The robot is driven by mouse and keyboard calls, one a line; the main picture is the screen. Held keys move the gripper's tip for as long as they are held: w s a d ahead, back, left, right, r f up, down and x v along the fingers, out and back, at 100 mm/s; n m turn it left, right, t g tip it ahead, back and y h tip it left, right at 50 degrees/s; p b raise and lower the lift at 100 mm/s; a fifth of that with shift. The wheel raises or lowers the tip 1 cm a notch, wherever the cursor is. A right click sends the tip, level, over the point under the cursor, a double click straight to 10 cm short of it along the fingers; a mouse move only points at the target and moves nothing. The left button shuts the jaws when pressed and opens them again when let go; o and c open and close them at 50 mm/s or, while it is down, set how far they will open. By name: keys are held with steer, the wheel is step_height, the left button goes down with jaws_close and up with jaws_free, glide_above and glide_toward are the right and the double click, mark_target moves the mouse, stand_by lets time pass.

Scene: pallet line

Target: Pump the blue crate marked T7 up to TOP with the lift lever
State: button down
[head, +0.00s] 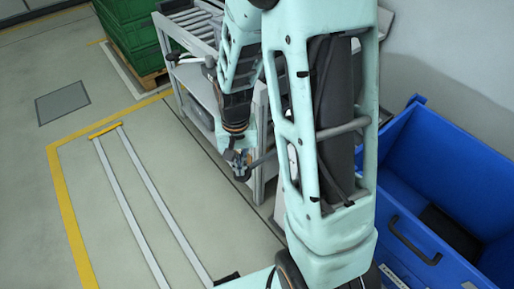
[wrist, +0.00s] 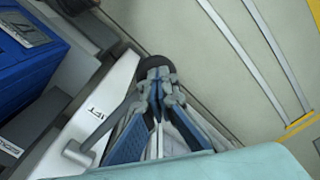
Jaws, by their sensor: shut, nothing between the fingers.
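My gripper (head: 238,163) is low beside the grey steel frame, and its fingers (wrist: 157,88) are shut with nothing between them. The lift lever (wrist: 112,122) runs from a pivot on a white panel, whose lettering looks like LIFT, up to a dark round knob (wrist: 152,64). In the wrist view the fingertips overlap the knob; I cannot tell whether they touch it.
A large blue bin (head: 437,252) with a dark handle stands at right; I cannot tell if it is the same crate. Green crates (head: 127,37) on a pallet stand at the back. Two floor rails (head: 135,198) and open floor lie to the left.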

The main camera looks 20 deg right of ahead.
steer(key=shift+f+b, duration=0.6)
steer(key=shift+f, duration=0.3)
steer(key=shift+f, duration=0.1)
step_height(320, 180, up, 11)
steer(key=d+p, duration=0.1)
steer(key=p, duration=0.7)
steer(key=shift+w+f, duration=0.2)
steer(key=shift+f, duration=0.1)
steer(key=shift+f+b, duration=0.6)
steer(key=shift+f, duration=0.25)
steer(key=shift+s+a+f+b, duration=0.1)
steer(key=shift+a+f+b, duration=0.1)
steer(key=shift+f+b, duration=0.5)
steer(key=shift+f, duration=0.1)
